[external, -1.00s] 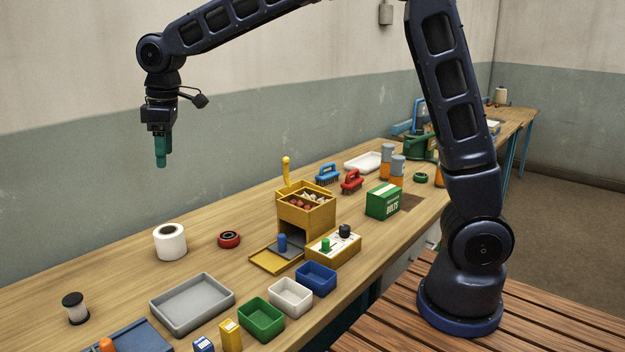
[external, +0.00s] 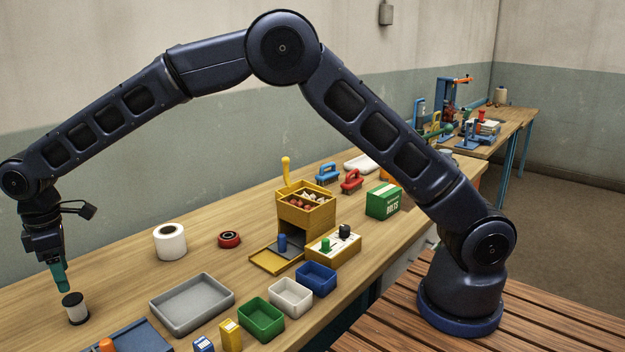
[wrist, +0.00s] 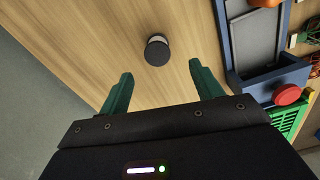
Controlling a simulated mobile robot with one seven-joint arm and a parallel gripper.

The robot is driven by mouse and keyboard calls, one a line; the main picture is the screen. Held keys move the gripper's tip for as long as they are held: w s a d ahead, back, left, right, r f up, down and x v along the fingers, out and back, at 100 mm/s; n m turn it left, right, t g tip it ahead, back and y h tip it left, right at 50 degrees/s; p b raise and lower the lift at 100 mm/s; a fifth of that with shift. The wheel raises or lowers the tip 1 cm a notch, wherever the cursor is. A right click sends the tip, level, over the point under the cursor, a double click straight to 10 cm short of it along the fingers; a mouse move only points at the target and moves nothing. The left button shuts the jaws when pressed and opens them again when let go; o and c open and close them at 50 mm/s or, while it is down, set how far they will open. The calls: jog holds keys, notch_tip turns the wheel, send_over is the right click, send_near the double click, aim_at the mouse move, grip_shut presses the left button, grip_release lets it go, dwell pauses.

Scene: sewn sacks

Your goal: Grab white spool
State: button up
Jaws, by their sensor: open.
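A small white spool with black end caps (external: 76,309) stands upright on the workbench at the left of the external view. In the wrist view the spool (wrist: 158,48) shows from above, mostly its dark top cap with a sliver of white. My gripper (external: 63,289) points down just above it, fingertips close to the cap. In the wrist view my gripper (wrist: 161,69) is open and empty, its green fingers wide apart, with the spool beyond the tips and roughly centred between them.
A larger white roll (external: 170,243) and a red ring (external: 229,239) stand farther right. A grey tray (external: 192,302) and a blue tray (external: 130,338) lie on the front side. Bare wood surrounds the spool.

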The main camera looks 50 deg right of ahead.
aim_at(72, 298)
notch_tip(72, 298, down, 6)
jog(key=shift+r, duration=0.25)
jog(key=shift+w+f, duration=0.2)
jog(key=shift+f, duration=2.4)
jog(key=c, duration=1.1)
